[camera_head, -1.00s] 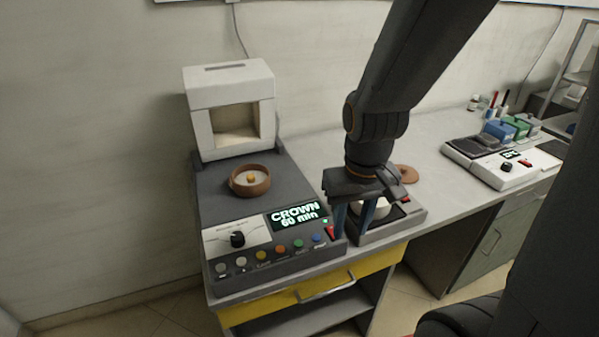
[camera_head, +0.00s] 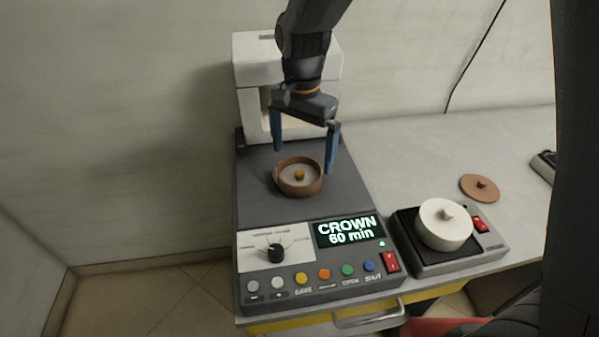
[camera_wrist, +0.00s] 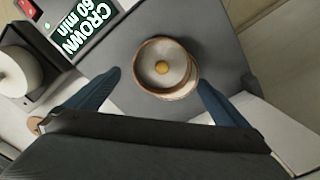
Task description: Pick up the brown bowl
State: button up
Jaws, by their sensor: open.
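The brown bowl (camera_head: 299,188) sits on the dark top of the furnace machine, in front of its white chamber. It is round, with a pale inside and a small orange-yellow piece (camera_head: 299,175) in its middle. My gripper (camera_head: 304,158) is open above the bowl, with one blue finger to the left of it and one to the right. In the wrist view the bowl (camera_wrist: 164,66) lies between and beyond the two fingertips (camera_wrist: 160,78). The fingers do not appear to touch it.
The white chamber (camera_head: 245,75) stands close behind the bowl. The control panel (camera_head: 310,262) reads "CROWN 60 min". To the right, a white lidded pot (camera_head: 445,226) stands on a dark plate unit (camera_head: 425,259). A brown lid (camera_head: 479,188) lies on the counter. The counter (camera_head: 410,150) behind these is clear.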

aim_at(301, 170)
jog(key=shift+a+f+p, duration=0.15)
jog(key=shift+f+p, duration=0.8)
jog(key=shift+f, duration=2.3)
jog(key=shift+w, duration=0.1)
jog(key=c, duration=1.2)
